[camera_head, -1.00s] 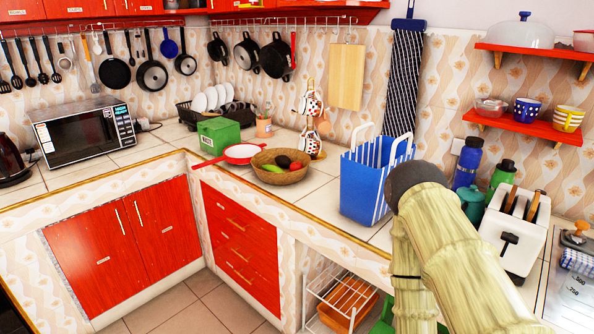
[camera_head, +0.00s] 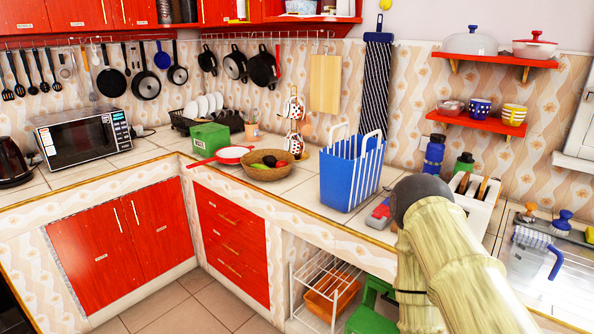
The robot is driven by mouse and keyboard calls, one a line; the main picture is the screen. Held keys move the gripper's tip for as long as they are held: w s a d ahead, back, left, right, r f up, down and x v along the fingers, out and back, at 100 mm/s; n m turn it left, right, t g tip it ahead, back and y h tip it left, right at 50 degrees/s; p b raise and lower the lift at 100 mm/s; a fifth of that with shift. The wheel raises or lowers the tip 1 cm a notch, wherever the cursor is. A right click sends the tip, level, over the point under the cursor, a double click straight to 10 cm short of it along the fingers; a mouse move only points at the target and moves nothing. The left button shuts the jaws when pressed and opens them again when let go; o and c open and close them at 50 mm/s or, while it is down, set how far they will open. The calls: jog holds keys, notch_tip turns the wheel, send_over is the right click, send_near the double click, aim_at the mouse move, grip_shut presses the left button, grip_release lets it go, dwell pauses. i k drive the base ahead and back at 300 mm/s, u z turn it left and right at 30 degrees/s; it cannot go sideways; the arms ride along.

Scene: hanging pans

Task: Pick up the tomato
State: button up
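A small red round thing, which looks like the tomato (camera_head: 281,163), lies in a round wicker basket (camera_head: 266,174) on the counter. It sits beside a dark item (camera_head: 270,160) and a long green item (camera_head: 258,166). The tomato is small in the view and partly among the other produce. My arm shows at the lower right, a pale jointed link with a dark rounded end. My gripper's fingers are not in view.
A blue striped basket (camera_head: 345,183) stands on the counter right of the wicker basket. A red pan (camera_head: 232,155) and green box (camera_head: 209,138) are to its left, a mug rack (camera_head: 293,142) behind. A toaster (camera_head: 478,205) stands near my arm.

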aim_at(282, 163)
jog(key=z, duration=0.7)
jog(key=i, duration=0.75)
jog(key=u, duration=0.55)
